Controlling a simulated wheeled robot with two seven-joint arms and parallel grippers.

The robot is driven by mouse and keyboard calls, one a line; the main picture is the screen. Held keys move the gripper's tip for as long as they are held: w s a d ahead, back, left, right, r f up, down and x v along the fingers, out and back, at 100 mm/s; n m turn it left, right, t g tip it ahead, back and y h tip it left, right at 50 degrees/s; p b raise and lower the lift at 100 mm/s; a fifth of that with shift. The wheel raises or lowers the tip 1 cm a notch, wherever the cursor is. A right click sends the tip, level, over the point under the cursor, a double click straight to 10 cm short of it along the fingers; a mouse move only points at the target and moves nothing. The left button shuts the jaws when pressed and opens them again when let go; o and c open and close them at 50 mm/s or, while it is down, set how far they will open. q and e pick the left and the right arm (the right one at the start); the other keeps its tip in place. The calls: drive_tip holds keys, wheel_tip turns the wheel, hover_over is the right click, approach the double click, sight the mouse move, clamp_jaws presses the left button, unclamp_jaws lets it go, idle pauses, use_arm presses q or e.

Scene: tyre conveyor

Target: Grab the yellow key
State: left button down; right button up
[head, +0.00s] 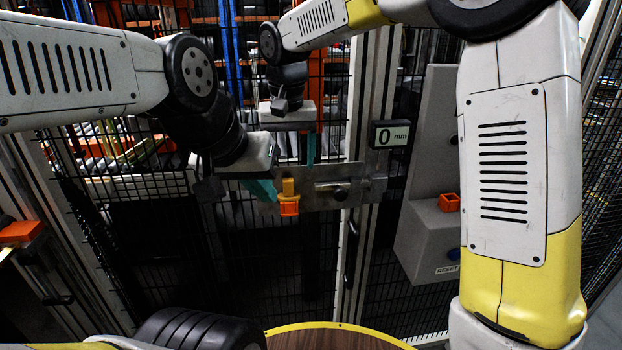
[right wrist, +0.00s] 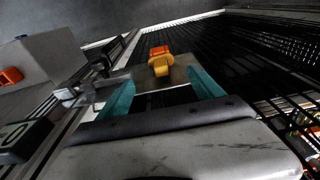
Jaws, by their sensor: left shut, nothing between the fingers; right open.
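The yellow key (head: 288,187) sits in an orange holder (head: 289,207) on a metal latch plate (head: 325,187) on the fence gate. In the right wrist view the key (right wrist: 161,69) shows ahead of my right gripper (right wrist: 162,82), between the lines of its two teal fingers. The right gripper (head: 293,155) is open and empty, and in the head view it is above the key. My left gripper (head: 262,189) is shut and empty, close to the left of the key. I cannot tell if it touches the plate.
A grey box (head: 424,240) with an orange part and a RESET label stands right of the gate. A small display (head: 391,135) reads 0 mm. Black mesh fence surrounds the latch. A black tyre (head: 198,330) lies at the bottom, beside a round wooden top (head: 330,340).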

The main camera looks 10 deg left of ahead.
sight(288, 179)
drive_tip(key=shift+w+a+f, duration=0.2)
drive_tip(key=shift+a+f, duration=0.1)
drive_tip(key=shift+f, duration=0.05)
drive_tip(key=f, duration=0.7)
drive_tip(key=shift+w+f, duration=0.2)
drive_tip(key=shift+w, duration=0.05)
drive_tip(key=c, duration=1.5)
drive_tip(key=shift+r, duration=0.2)
